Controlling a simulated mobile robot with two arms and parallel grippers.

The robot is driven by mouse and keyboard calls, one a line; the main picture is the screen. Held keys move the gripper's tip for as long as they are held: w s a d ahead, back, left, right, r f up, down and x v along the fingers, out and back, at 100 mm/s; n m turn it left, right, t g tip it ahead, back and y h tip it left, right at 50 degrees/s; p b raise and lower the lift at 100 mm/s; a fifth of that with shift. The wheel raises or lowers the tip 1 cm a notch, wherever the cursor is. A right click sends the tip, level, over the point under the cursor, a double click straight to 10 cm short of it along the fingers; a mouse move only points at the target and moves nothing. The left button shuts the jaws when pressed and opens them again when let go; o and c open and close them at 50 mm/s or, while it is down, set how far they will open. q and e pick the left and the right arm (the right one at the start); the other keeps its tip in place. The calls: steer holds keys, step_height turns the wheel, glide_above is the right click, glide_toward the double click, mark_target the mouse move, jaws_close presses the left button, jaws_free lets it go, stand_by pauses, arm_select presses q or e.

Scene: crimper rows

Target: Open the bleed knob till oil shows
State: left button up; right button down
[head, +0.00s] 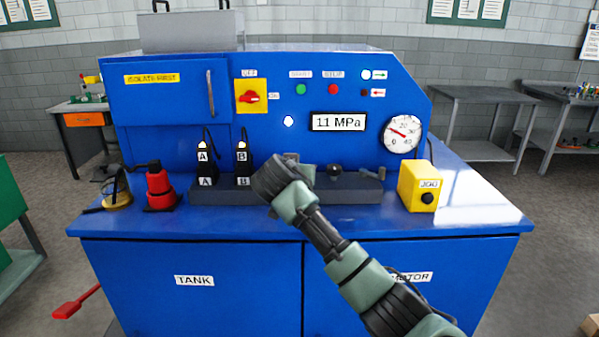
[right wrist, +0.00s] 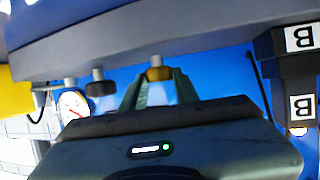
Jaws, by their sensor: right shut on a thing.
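My right arm reaches in from the lower right in the head view, and its wrist (head: 275,178) covers the middle of the dark valve block (head: 225,191). In the right wrist view, which is upside down, my right gripper (right wrist: 157,80) has its two fingers closed on a brass-coloured knob (right wrist: 159,73) on a short stem under the block. This looks like the bleed knob; the head view hides it behind my wrist. No oil shows around it, though its surroundings are partly hidden. My left gripper is not in view.
A dark round knob (head: 335,170) stands beside it on the block. Black connectors A (head: 205,165) and B (head: 242,165) stand left. The display (head: 339,122) reads 11 MPa, near a round gauge (head: 402,134). A yellow JOG box (head: 418,187) and red can (head: 159,190) flank the block.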

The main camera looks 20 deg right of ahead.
steer(key=shift+f+m+g+h, duration=0.1)
steer(key=shift+m+g+h, duration=0.2)
steer(key=c, duration=1.3)
jaws_free()
steer(key=shift+c, duration=0.2)
steer(key=b+v, duration=0.2)
steer(key=v, duration=0.5)
steer(key=shift+s+a, duration=0.2)
steer(key=shift+s, duration=0.1)
